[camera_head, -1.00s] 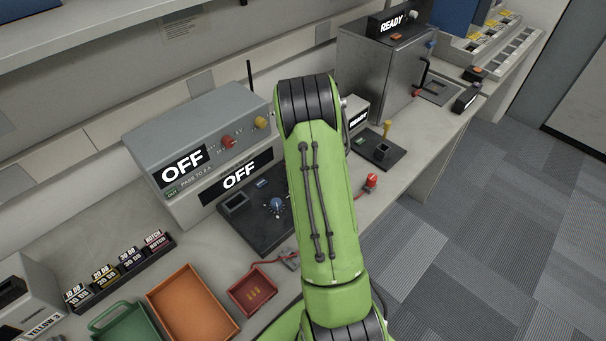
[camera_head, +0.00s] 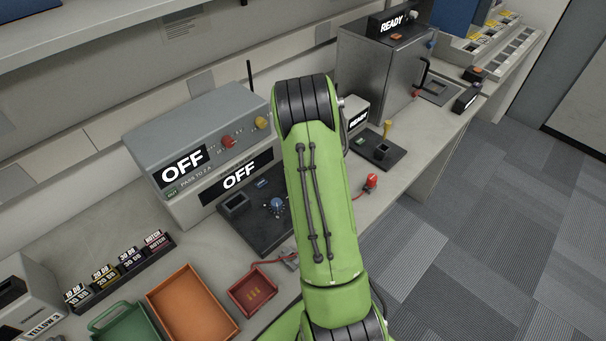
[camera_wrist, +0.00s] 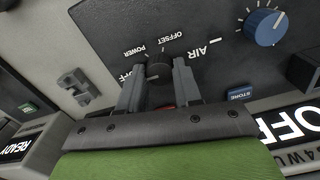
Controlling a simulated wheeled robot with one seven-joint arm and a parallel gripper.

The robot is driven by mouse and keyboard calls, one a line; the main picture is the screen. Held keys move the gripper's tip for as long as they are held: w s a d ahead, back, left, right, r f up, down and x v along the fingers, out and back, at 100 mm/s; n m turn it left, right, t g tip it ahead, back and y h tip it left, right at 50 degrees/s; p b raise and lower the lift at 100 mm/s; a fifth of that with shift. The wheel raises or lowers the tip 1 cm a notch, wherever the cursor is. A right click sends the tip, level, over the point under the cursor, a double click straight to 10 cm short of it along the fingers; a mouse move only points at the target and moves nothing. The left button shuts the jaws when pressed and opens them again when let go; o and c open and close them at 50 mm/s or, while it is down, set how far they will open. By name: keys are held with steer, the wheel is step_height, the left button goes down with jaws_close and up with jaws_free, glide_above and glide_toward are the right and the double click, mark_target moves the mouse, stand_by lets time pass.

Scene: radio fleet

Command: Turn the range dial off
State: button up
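In the wrist view my gripper (camera_wrist: 157,78) has its two grey fingers apart, one on each side of a small dark dial (camera_wrist: 157,70) on a dark panel. The words OFFSET, POWER and part of OFF are printed around this dial. I cannot tell whether the fingers press on it. A blue dial (camera_wrist: 265,27) with white tick marks is on the same panel to the right, apart from the fingers. The blue dial also shows in the head view (camera_head: 277,205). My green arm hides the gripper and the dark dial in the head view. No label reading RANGE is legible.
A grey box with red (camera_head: 228,142) and yellow (camera_head: 262,122) knobs and two OFF displays (camera_head: 183,165) stands at the left. Orange (camera_head: 190,305) and red (camera_head: 253,292) trays lie in front. A grey cabinet marked READY (camera_head: 380,75) stands behind at the right.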

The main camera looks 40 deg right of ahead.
steer(key=o, duration=0.4)
steer(key=shift+r, duration=0.1)
step_height(320, 180, up, 16)
steer(key=p, duration=0.3)
steer(key=shift+f, duration=0.2)
